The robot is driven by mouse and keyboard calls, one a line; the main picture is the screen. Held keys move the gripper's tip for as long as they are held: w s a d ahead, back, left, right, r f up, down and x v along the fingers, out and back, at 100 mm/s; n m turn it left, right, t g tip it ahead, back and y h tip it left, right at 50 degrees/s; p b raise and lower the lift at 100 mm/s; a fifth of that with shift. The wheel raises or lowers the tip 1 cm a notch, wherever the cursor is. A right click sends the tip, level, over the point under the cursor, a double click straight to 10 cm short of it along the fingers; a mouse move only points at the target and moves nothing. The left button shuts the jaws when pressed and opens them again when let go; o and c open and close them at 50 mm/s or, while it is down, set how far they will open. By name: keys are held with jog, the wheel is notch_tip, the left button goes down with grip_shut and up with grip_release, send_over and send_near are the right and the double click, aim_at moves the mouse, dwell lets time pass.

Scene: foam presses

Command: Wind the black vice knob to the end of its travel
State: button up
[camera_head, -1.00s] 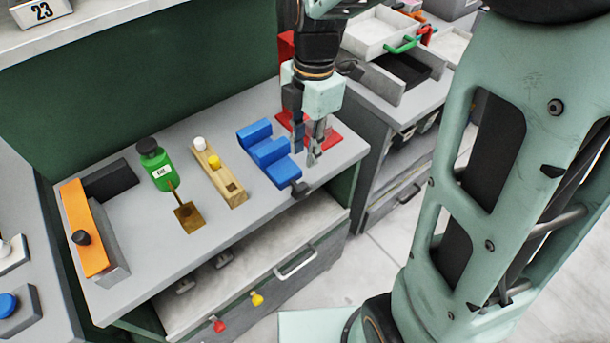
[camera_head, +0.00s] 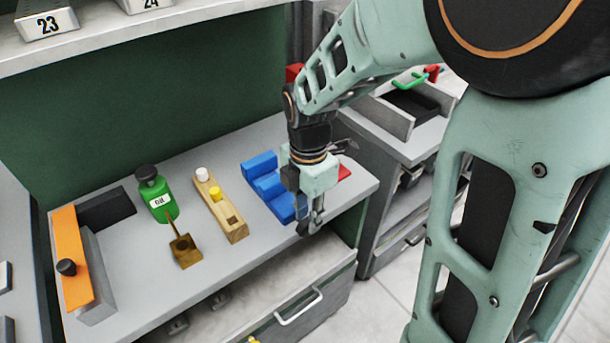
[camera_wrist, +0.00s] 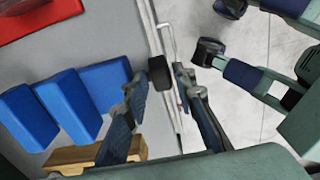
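The blue vice (camera_head: 265,182) stands at the right front of the grey bench, with several blue blocks in a row. Its black knob (camera_wrist: 160,73) shows in the wrist view, at the front edge of the bench. My gripper (camera_head: 310,228) is over the vice's front end, pointing down. In the wrist view my gripper (camera_wrist: 160,85) has its fingers apart, one on each side of the knob. I cannot tell whether either finger touches it. In the head view my gripper largely hides the knob.
A wooden block with white and yellow pegs (camera_head: 220,206), a green oil bottle (camera_head: 156,192) and a brass piece (camera_head: 184,250) stand left of the vice. A red plate (camera_wrist: 35,15) lies behind it. A drawer with a handle (camera_head: 298,306) is below.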

jog(key=shift+f, duration=0.35)
grip_shut()
jog(key=shift+d+r, duration=0.1)
